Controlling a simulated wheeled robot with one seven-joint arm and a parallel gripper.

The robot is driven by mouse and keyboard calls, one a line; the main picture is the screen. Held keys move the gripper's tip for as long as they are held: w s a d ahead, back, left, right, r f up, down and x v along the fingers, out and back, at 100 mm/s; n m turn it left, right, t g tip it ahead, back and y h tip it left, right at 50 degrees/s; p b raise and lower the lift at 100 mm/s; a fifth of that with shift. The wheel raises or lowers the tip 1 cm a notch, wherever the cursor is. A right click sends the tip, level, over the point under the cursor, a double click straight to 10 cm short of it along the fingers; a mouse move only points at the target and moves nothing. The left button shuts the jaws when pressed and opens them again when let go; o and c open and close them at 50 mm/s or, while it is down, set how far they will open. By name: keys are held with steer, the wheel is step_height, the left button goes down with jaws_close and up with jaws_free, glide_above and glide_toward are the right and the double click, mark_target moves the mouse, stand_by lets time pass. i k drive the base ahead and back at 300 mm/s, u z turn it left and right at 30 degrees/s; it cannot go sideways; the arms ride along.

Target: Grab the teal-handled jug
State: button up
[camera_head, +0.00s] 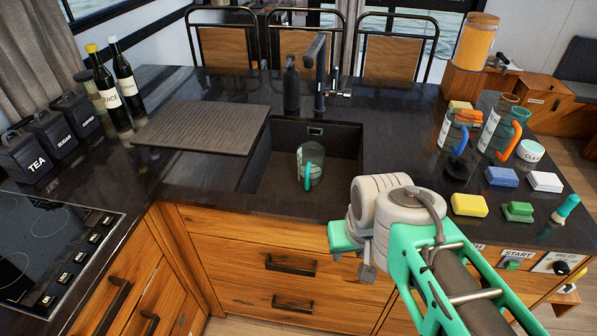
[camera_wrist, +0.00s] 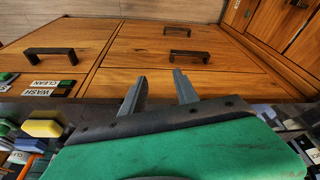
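The teal-handled jug (camera_head: 316,158) is clear glass and stands in the dark sink (camera_head: 275,178), its teal handle facing the front of the counter. My gripper (camera_head: 367,272) is in front of the counter edge, to the lower right of the jug and apart from it. In the wrist view my gripper (camera_wrist: 160,75) has its two grey fingers spread with nothing between them, facing the wooden drawer fronts. The jug does not show clearly in the wrist view.
A black tap (camera_head: 319,75) and soap bottle (camera_head: 291,85) stand behind the sink. A ribbed drainboard (camera_head: 205,128) lies left. Jugs with orange (camera_head: 516,130) and dark blue (camera_head: 457,138) handles, sponges (camera_head: 469,205) and a brush (camera_head: 566,207) occupy the right counter.

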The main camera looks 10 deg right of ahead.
mark_target(311, 154)
steer(key=i, duration=0.5)
steer(key=z, duration=0.35)
steer(key=k, duration=0.2)
steer(key=u, duration=0.65)
steer(key=i, duration=0.1)
steer(key=u, duration=0.9)
